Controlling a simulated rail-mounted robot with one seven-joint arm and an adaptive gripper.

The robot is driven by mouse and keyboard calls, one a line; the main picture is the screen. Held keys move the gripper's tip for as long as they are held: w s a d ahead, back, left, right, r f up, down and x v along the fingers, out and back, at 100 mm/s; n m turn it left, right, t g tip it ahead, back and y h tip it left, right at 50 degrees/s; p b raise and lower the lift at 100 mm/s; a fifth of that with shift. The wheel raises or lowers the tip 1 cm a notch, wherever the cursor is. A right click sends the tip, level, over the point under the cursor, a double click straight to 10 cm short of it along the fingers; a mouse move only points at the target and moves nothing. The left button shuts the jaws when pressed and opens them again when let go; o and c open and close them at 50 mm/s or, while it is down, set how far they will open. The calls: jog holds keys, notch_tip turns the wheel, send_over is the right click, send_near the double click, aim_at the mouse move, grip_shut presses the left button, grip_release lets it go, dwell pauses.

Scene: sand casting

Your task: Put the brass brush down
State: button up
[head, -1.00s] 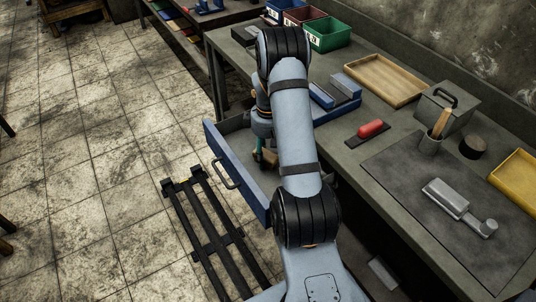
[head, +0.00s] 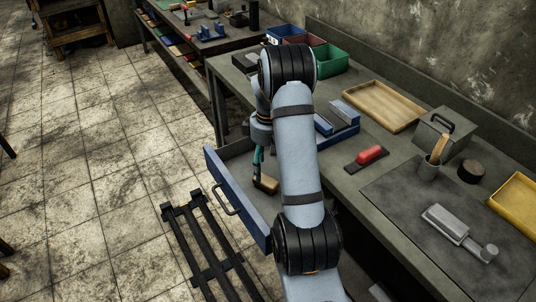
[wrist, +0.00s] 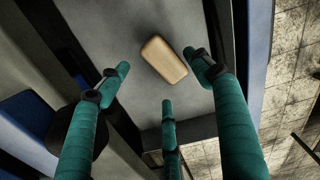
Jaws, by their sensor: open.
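The brass brush shows as a tan wooden block (head: 267,184), lying on the grey floor of the open drawer. In the wrist view the block (wrist: 164,60) lies tilted, wooden side up; its bristles are hidden. The drawer has a blue front (head: 233,196) with a dark handle and stands pulled out from the workbench. My gripper (head: 259,160) is inside the drawer area, just above and beside the block. In the wrist view its teal fingers (wrist: 158,78) are spread around the block, with visible gaps; it is open and empty.
The workbench carries a red-handled tool (head: 369,155), a wooden tray (head: 377,105), a grey box (head: 446,128) and coloured bins (head: 330,62). The drawer's side wall (wrist: 228,60) is close to my fingers. A black rack (head: 212,250) stands on the tiled floor.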

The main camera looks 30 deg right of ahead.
aim_at(268, 177)
notch_tip(268, 177, up, 5)
jog(key=shift+r, duration=0.1)
dwell(1.3)
